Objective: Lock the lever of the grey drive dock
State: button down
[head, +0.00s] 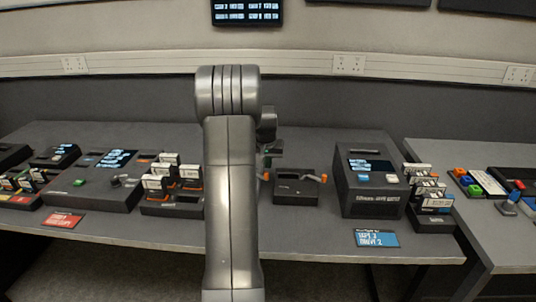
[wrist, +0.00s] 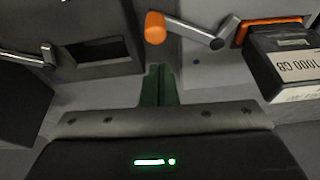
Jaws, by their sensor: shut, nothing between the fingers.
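Two drive docks with levers show, and I cannot tell by colour which is the grey one. My arm hides part of the table.
A cartridge marked 1000 GB (wrist: 297,68) sits close to the right lever's pivot. In the head view, a cartridge rack (head: 172,207) stands left of my arm. A dark console (head: 370,183) and another rack (head: 433,220) stand at right. The table front near the blue card (head: 377,239) is mostly clear.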

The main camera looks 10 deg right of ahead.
aim_at(264, 177)
jog(key=shift+s+a+r, duration=0.2)
jog(key=shift+s+a, duration=0.05)
jog(key=shift+s, duration=0.5)
jog(key=shift+s+a+f, duration=0.1)
jog(key=shift+s+a, duration=0.05)
jog(key=shift+s, duration=0.35)
jog(key=shift+s+a+m+h+b, duration=0.35)
jog(key=shift+m+b, duration=0.1)
jog(key=shift+m, duration=0.35)
jog(key=m+b, duration=0.1)
jog(key=s+a+m+g+b, duration=0.1)
jog(key=m, duration=0.1)
jog(key=shift+s+a+f+m+h, duration=0.15)
jog(key=shift+a+m+h, duration=0.15)
jog(key=shift+h, duration=0.05)
jog(key=a+m, duration=0.1)
jog(key=m, duration=0.1)
jog(key=a+m+g+b, duration=0.1)
jog(key=m, duration=0.1)
jog(key=shift+s+a+h, duration=0.1)
jog(key=shift+s+h, duration=0.3)
jog(key=shift+a+b, duration=0.45)
jog(key=shift+a, duration=0.35)
